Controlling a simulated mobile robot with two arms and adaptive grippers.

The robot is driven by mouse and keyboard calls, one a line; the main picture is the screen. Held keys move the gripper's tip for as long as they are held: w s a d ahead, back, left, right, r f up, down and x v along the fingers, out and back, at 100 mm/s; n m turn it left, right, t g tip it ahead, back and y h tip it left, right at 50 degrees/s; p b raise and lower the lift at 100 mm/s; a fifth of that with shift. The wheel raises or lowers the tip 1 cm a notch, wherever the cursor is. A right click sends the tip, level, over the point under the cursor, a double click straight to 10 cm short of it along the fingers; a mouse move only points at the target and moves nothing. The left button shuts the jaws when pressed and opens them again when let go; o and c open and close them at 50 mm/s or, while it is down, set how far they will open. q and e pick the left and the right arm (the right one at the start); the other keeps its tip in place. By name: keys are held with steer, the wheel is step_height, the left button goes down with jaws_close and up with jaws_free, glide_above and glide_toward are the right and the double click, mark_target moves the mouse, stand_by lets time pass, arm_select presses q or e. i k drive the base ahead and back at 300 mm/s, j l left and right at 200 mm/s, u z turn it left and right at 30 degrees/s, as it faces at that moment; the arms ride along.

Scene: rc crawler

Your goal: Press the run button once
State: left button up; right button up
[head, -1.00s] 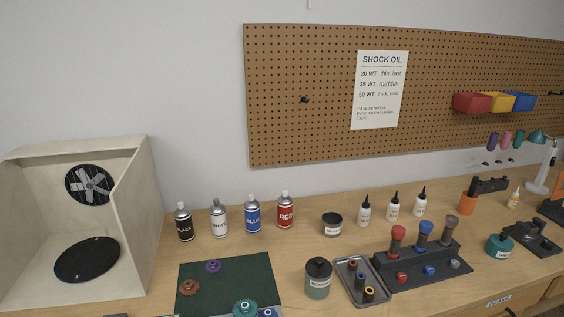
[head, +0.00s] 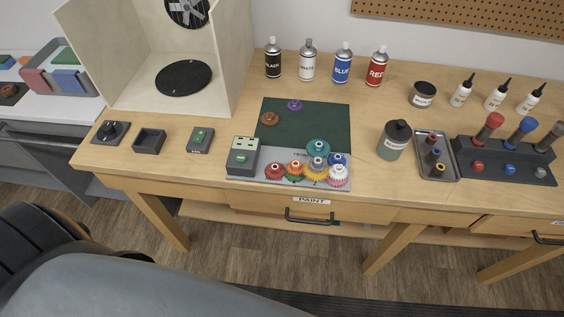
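A small grey box with a green button (head: 200,137) stands near the front edge of the bench, left of centre. To its right, a grey unit with a pale green top (head: 243,153) stands at the left end of a grey gear plate (head: 235,178). No lettering that reads "run" is legible, so I cannot tell which of the two carries the run button. Neither of my grippers is in view; only parts of my own body show at the bottom left, well below the bench.
Several coloured gears (head: 296,171) sit on the gear plate. A green mat (head: 330,120) lies behind it. A black knob box (head: 111,131) and a small dark tray (head: 149,141) stand to the left. A spray booth (head: 235,60) and paint cans (head: 342,65) stand behind.

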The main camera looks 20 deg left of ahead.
mark_target(241, 157)
steer(key=i+j+u, duration=0.1)
steer(key=u, duration=0.95)
steer(key=l, duration=0.55)
steer(key=k+l+u, duration=0.1)
steer(key=l, duration=0.45)
steer(key=k+l+u, duration=0.1)
steer(key=l, duration=0.45)
steer(key=k+l, duration=0.1)
steer(key=l, duration=0.45)
